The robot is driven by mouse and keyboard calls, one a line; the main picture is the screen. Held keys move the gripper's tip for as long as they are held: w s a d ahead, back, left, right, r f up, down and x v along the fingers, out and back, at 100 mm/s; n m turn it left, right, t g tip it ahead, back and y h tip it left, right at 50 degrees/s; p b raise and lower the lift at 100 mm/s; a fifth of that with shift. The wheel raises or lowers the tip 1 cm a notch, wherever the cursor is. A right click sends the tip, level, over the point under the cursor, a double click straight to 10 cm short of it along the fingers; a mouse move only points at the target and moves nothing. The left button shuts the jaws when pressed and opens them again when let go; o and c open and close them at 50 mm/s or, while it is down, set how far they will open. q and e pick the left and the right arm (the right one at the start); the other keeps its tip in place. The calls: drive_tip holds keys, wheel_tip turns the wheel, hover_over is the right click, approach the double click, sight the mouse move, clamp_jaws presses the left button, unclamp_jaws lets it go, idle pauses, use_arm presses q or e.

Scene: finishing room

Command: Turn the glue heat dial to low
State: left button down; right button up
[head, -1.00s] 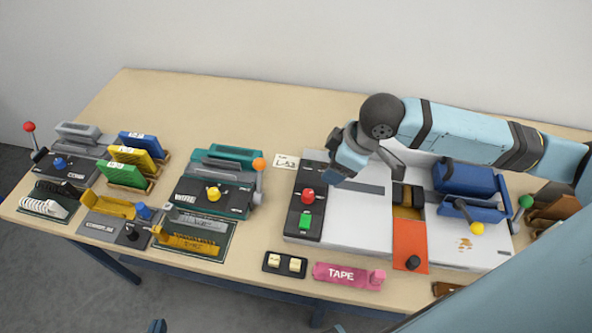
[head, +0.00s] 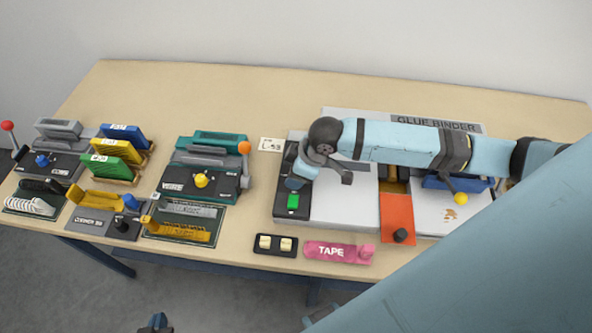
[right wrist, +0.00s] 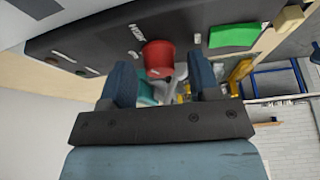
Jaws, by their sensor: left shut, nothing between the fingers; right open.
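The glue binder (head: 345,205) is the pale machine on the right of the table, with a dark control strip at its left end. In the right wrist view a red dial (right wrist: 158,58) stands on that strip, near a green button (right wrist: 234,35). In the head view my right gripper (head: 298,178) is over the strip and hides the dial. The right gripper (right wrist: 161,76) is open, its fingertips either side of the dial in the picture; I cannot tell whether they touch it. My left gripper (head: 156,324) is shut and empty at the bottom edge, away from the table.
The green button (head: 293,202) is just in front of the right gripper. A yellow-knobbed lever (head: 460,198) and an orange plate (head: 397,218) are farther right. Other binding machines stand at left.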

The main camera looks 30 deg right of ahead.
drive_tip(key=shift+f, duration=0.15)
drive_tip(key=c, duration=0.9)
